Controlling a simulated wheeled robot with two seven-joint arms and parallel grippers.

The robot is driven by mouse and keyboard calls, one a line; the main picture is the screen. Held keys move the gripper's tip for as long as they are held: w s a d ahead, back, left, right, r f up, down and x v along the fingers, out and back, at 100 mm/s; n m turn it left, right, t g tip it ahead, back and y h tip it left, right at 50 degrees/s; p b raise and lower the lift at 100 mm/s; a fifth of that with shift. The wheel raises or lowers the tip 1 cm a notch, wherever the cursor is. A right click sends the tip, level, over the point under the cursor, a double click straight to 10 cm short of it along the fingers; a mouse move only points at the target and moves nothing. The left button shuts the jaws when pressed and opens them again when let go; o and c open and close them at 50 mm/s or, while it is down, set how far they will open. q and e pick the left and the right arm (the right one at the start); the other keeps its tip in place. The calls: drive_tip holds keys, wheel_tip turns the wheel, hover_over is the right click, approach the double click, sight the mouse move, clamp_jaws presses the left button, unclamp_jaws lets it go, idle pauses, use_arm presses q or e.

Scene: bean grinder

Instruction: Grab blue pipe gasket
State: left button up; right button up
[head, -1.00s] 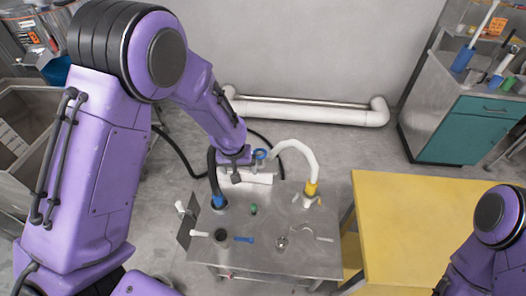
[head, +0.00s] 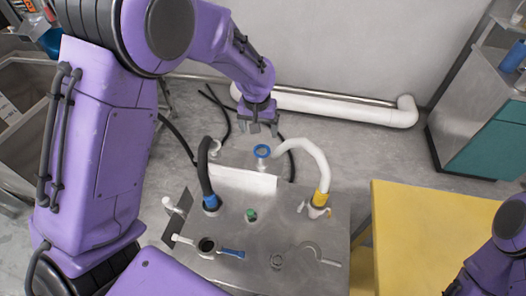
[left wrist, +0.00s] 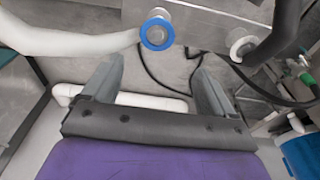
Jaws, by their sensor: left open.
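The blue pipe gasket (head: 262,151) is a ring at the open end of the curved white pipe (head: 312,153), above the far edge of the metal table. It also shows in the left wrist view (left wrist: 157,32), top centre, at the white pipe's end. My left gripper (head: 262,127) is open and empty, just beyond the gasket in the head view. In the left wrist view its two fingers (left wrist: 155,78) are spread apart, and the gasket lies ahead, outside them. My right arm shows at the lower right of the head view, but its gripper is out of frame.
The metal table (head: 305,225) carries a black hose (head: 203,170) with a blue collar, a green knob (head: 251,215) and a blue-handled tool (head: 232,252). A yellow table (head: 430,240) stands to the right. A white floor pipe (head: 330,108) runs along the wall.

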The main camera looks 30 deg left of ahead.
sight(262, 151)
use_arm(q)
drive_tip(key=f, duration=0.2)
drive_tip(key=f+p, duration=0.1)
drive_tip(key=f, duration=0.2)
drive_tip(key=f+p, duration=0.1)
drive_tip(key=f, duration=0.2)
drive_tip(key=shift+w+d, duration=0.1)
drive_tip(key=shift+d, duration=0.25)
drive_tip(key=shift+w+a+f, duration=0.1)
drive_tip(key=shift+w+f, duration=0.1)
drive_tip(key=shift+f, duration=0.2)
drive_tip(key=shift+s, duration=0.1)
drive_tip(key=c, duration=1.1)
